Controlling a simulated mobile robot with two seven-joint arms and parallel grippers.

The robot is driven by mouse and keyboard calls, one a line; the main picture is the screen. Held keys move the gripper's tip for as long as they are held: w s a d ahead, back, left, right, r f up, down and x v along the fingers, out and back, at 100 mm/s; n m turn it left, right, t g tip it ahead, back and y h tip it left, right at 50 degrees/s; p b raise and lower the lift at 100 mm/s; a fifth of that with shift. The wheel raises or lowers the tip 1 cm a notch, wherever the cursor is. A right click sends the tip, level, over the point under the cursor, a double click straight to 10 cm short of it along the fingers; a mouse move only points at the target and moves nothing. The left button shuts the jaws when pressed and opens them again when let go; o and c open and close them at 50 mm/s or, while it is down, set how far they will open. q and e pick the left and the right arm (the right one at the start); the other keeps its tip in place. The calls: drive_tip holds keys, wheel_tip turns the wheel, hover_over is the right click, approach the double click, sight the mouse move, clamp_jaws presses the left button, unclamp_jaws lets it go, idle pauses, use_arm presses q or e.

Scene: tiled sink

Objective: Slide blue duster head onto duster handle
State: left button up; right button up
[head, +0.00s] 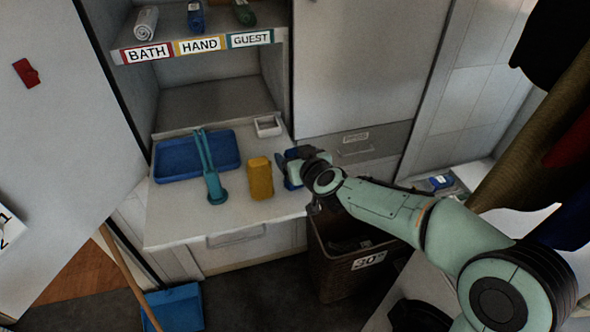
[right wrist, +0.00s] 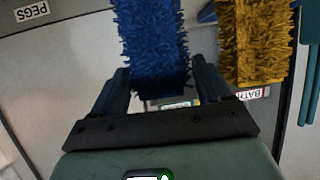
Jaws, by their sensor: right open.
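The blue duster head (head: 291,182) stands on the counter, mostly hidden behind my right gripper (head: 292,163) in the head view. In the right wrist view the fuzzy blue head (right wrist: 150,40) lies between the two open fingers, with a narrow gap seeming to show beside it; contact is hard to tell. The teal duster handle (head: 213,185), with two long prongs, stands on the counter to the left, its prongs leaning over the blue tray. A yellow duster head (head: 260,178) stands between the handle and the blue head. My left gripper is out of view.
The blue tray (head: 161,176) lies at the counter's back left, a small white box (head: 268,126) behind. A shelf (head: 205,44) labelled BATH, HAND, GUEST is above. A dark basket (head: 333,272) stands below right of the counter. The counter's front strip (head: 190,222) is bare.

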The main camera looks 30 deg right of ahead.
drive_tip(key=shift+x, duration=1.2)
drive_tip(key=c, duration=1)
drive_tip(key=shift+r, duration=0.1)
drive_tip(key=shift+c, duration=0.2)
